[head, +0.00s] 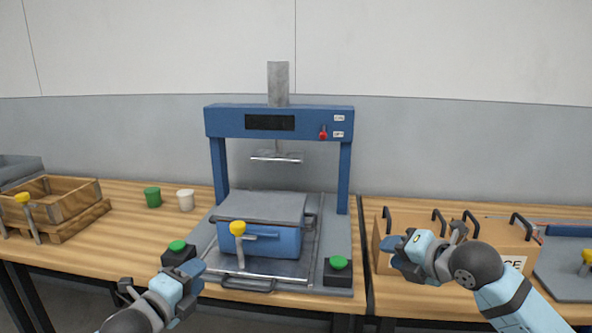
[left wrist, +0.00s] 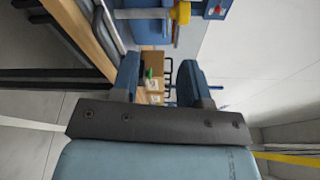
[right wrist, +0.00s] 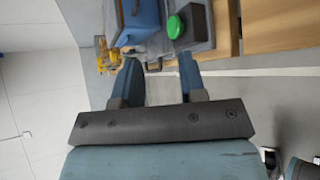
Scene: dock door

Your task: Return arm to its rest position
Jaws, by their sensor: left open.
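My left gripper (head: 190,276) is at the front left, in front of the table edge and near the left green button (head: 177,246). In the left wrist view its two fingers (left wrist: 158,78) stand apart with nothing between them. My right gripper (head: 397,255) is at the right, in front of the cardboard boxes. In the right wrist view its fingers (right wrist: 158,80) are apart and empty. The blue press (head: 280,119) stands in the middle, its ram raised above a blue box with a grey lid (head: 262,207).
A yellow-knobbed lever (head: 238,229) stands before the blue box. The right green button (head: 338,263) is at the press's front right. A wooden crate (head: 72,217), a green cup (head: 153,197) and a white cup (head: 186,200) are on the left. Handled cardboard boxes (head: 502,235) are on the right.

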